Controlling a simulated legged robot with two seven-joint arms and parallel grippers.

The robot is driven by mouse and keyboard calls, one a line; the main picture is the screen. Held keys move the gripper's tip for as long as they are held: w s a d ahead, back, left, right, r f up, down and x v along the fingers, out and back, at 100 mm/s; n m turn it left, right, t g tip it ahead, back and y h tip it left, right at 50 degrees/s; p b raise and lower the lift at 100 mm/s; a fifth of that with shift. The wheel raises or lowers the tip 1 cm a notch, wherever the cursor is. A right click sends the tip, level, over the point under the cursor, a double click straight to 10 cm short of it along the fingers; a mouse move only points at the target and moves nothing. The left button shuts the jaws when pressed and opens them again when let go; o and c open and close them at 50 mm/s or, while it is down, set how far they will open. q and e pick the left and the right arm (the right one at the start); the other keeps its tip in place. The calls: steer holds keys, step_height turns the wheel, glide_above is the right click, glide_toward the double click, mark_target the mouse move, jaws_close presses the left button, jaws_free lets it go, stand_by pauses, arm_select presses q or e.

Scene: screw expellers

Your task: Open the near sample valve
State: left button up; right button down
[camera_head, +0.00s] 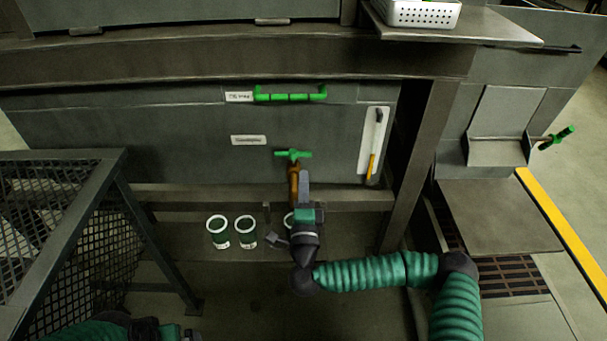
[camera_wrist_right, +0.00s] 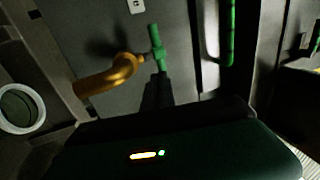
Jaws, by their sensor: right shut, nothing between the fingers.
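The sample valve is a brass pipe (camera_head: 294,182) that comes out of the grey panel, with a green T-shaped handle (camera_head: 293,154) lying crosswise at its top in the head view. My right gripper (camera_head: 304,176) is shut and empty, just beside the pipe and below the handle's right half. In the right wrist view the green handle (camera_wrist_right: 157,48) and bent brass pipe (camera_wrist_right: 112,75) show beyond the dark fingers (camera_wrist_right: 159,82). The fingertips appear close to the handle; contact cannot be told. Part of my left arm (camera_head: 165,330) shows at the bottom left; its fingers cannot be made out.
White-rimmed sample cups (camera_head: 218,228) stand on the ledge below, one partly hidden by my right gripper. A green bar handle (camera_head: 290,94) is above the valve. A white board with a yellow tool (camera_head: 372,165) hangs to the right. A mesh railing (camera_head: 60,215) stands left.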

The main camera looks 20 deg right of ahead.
mark_target(293, 157)
steer(key=b+x, duration=0.2)
steer(key=x, duration=0.2)
steer(key=shift+w+r, duration=0.1)
steer(key=shift+w, duration=0.15)
